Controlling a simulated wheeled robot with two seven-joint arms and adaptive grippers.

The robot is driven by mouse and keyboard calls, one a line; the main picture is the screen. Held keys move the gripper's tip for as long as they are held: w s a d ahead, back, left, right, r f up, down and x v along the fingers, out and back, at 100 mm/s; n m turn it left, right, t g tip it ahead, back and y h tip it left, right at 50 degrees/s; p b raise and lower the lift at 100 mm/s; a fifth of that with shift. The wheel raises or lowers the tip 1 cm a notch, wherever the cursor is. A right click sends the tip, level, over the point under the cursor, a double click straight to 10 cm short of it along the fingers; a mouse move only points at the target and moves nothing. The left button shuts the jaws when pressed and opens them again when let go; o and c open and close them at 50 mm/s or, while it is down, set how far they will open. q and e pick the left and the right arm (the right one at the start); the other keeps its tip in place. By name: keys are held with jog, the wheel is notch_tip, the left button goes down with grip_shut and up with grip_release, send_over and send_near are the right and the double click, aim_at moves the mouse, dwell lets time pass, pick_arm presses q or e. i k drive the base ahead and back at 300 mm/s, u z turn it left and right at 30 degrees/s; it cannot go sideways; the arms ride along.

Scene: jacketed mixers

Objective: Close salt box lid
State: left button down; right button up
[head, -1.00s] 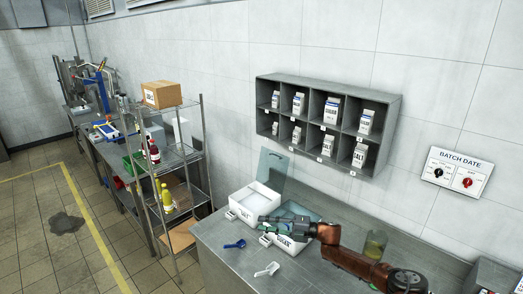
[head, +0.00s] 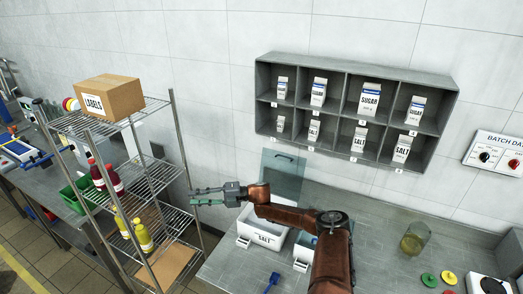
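The salt box (head: 264,238) is a white bin labelled SALT on the steel counter, left of a second white bin. Its clear bluish lid (head: 283,170) stands raised against the wall, with a dark handle near its top edge. My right gripper (head: 192,196) is up and to the left of the salt box, in front of the shelf rack's right side. Its two fingers point left, spread apart, with nothing between them. My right forearm crosses in front of the raised lid's lower part and hides some of both bins. My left gripper is out of view.
The second bin (head: 304,248) is partly behind my arm. A blue scoop (head: 271,280) lies in front of the salt box. A wire rack (head: 140,182) stands left of the counter. A glass jar (head: 414,239) stands at right. Wall cubbies (head: 264,78) hold cartons.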

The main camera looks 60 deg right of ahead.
aim_at(266, 234)
jog(key=i, duration=0.25)
jog(key=z, duration=2.35)
jog(key=i, duration=0.65)
jog(key=u, duration=1.25)
